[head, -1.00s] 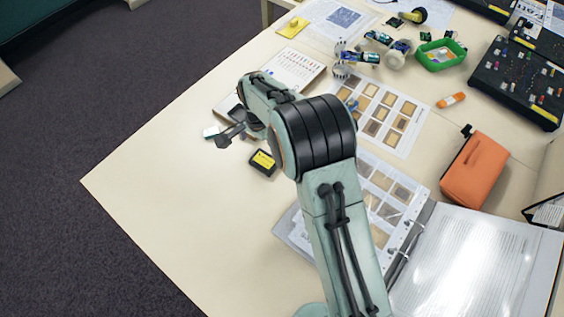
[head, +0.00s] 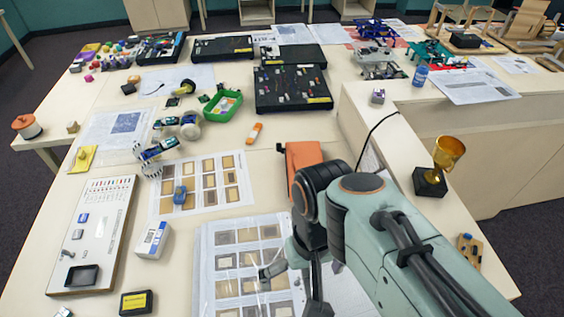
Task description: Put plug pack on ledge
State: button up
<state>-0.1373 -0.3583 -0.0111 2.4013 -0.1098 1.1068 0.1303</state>
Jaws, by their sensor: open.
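A small black block with a yellow label (head: 136,302) lies on the table at the bottom left of the head view; it may be the plug pack, but I cannot read its label. A white box with a blue mark (head: 152,240) lies just above it. The raised pale ledge (head: 385,148) runs along the right side of the table. My gripper (head: 292,285) is open over the plastic-sleeved sample sheet (head: 208,270), right of both boxes. I see nothing between its fingers. My arm hides part of the ledge and table.
An orange case (head: 303,158) sits beside my arm. A white switch panel (head: 108,225) lies at left.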

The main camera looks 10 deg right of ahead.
jog(key=s, duration=0.1)
jog(key=s+d, duration=0.2)
jog(key=s, duration=0.1)
jog(key=shift+f, duration=0.3)
jog(key=shift+c, duration=0.6)
jog(key=shift+s+d+f, duration=0.1)
jog(key=shift+s+f, duration=0.05)
jog(key=shift+s, duration=0.3)
jog(key=shift+c, duration=0.8)
